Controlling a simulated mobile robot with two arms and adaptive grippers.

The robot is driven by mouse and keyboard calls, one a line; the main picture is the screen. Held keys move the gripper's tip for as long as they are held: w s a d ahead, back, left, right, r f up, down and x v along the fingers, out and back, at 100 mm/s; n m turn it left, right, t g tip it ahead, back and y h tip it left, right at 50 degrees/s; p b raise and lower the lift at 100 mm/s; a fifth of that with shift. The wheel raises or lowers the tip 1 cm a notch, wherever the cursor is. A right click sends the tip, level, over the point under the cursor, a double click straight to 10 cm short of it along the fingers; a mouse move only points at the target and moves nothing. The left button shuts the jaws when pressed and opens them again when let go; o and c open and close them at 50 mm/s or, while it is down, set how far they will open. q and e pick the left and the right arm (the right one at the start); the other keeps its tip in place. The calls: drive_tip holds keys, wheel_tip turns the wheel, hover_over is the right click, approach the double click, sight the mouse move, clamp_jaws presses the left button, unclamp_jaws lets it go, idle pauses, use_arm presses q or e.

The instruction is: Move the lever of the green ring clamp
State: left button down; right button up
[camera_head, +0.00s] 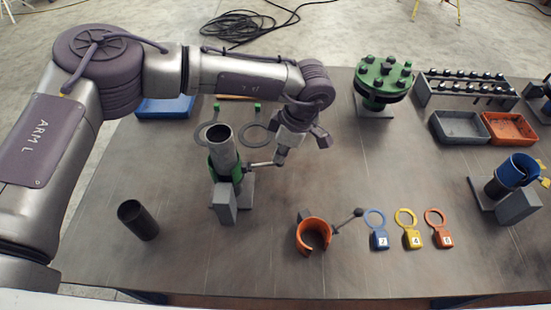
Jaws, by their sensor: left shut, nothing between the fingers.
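The green ring clamp (225,170) sits around an upright grey pipe (220,143) on a stand with a grey block (224,203), left of the table's middle. Its thin metal lever (258,165) points right from the clamp. My left gripper (280,160) is shut with nothing held, pointing down at the lever's outer end. The fingers partly cover that end, and I cannot tell whether they touch it. My right gripper is not in view.
An orange ring clamp (313,236) with its own lever lies in front, beside blue (379,238), yellow (412,237) and orange (443,238) tags. A dark tube (138,220) stands front left. A green flange (383,82) stands behind; a blue clamp (518,168) is far right.

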use_arm(q)
drive_tip(key=shift+f+b, duration=0.45)
drive_tip(key=shift+f, duration=0.5)
drive_tip(key=shift+w+a+r+p, duration=0.1)
drive_tip(key=shift+r+p, duration=0.15)
drive_tip(key=shift+p, duration=0.05)
drive_tip(key=shift+d+r+b, duration=0.1)
drive_tip(key=shift+d+b, duration=0.2)
drive_tip(key=shift+d, duration=0.15)
drive_tip(key=shift+s+d+r+b, duration=0.15)
drive_tip(key=shift+d+r+b, duration=0.1)
drive_tip(key=shift+d, duration=0.3)
drive_tip(key=shift+s+d+r+b, duration=0.1)
drive_tip(key=shift+s+d+r, duration=0.1)
drive_tip(key=shift+d, duration=0.3)
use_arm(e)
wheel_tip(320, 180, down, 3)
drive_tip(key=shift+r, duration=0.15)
use_arm(q)
drive_tip(key=shift+r, duration=0.1)
drive_tip(key=v, duration=1.1)
drive_tip(key=shift+d+r, duration=0.2)
drive_tip(key=shift+r, duration=0.15)
